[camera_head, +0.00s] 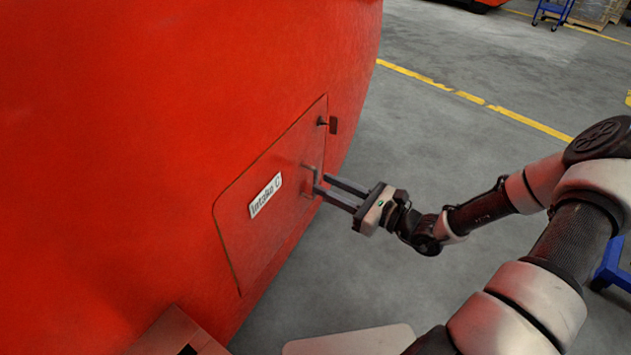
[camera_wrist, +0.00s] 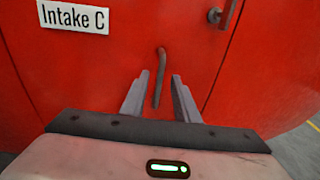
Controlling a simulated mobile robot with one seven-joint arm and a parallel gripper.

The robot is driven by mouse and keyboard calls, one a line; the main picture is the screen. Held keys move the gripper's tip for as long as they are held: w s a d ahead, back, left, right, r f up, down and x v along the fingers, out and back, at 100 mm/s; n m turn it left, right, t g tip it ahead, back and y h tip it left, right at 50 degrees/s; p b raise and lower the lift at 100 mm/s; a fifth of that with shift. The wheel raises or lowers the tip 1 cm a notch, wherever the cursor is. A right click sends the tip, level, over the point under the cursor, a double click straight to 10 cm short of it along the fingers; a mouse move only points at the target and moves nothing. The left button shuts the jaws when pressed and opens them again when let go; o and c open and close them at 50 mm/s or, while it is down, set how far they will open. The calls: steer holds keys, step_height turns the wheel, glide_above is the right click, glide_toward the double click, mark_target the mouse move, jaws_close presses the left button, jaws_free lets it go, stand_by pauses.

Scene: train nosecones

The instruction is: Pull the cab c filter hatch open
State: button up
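The cab c filter hatch (camera_head: 258,232) is a red panel set in the red nosecone, with a white "Intake C" label (camera_head: 265,196). The label also shows in the wrist view (camera_wrist: 73,16). The hatch looks closed, flush with the body. Its bar handle (camera_wrist: 159,78) stands near the right edge of the panel. My gripper (camera_head: 322,184) is at the handle. In the wrist view its two fingers (camera_wrist: 158,95) are apart, one on each side of the handle, with gaps visible on both sides.
A small dark latch (camera_head: 328,124) sits above the handle near the hatch's upper right corner; it also shows in the wrist view (camera_wrist: 222,14). A brown box-like object (camera_head: 175,335) is at the bottom left. Grey floor to the right is mostly clear, with a yellow line (camera_head: 480,100).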

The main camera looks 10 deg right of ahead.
mark_target(316, 180)
steer(key=shift+x, duration=2.15)
steer(key=shift+c, duration=0.4)
jaws_close()
